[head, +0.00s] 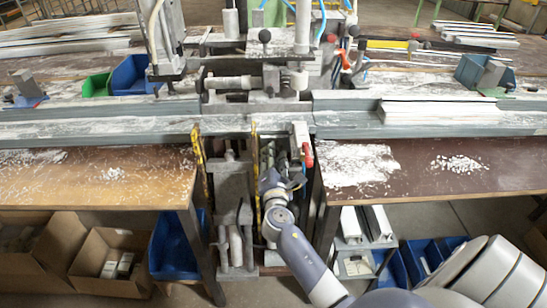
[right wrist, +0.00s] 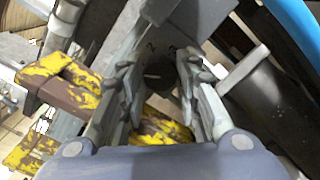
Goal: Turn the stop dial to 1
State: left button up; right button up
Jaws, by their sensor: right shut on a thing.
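In the right wrist view, the stop dial (right wrist: 158,76) is a small dark round knob between the tips of my right gripper (right wrist: 157,85). The fingers are shut on it, one on each side. A faint mark like a 2 shows on the grey plate (right wrist: 185,22) just above the dial. Which number the dial points at cannot be told. In the head view my right gripper (head: 297,180) is at the clamp machine's front, below the bench top, and the dial is hidden there. My left gripper is not in view.
Yellow-and-brown worn bars (right wrist: 62,80) lie close left of the fingers, and a dark cylinder (right wrist: 262,95) is close right. A red handle (head: 308,155) is beside the gripper in the head view. White profiles (head: 440,110) rest on the bench rail at the right.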

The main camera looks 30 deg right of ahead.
jog(key=o, duration=0.8)
jog(key=shift+f, duration=0.1)
jog(key=v, duration=1.2)
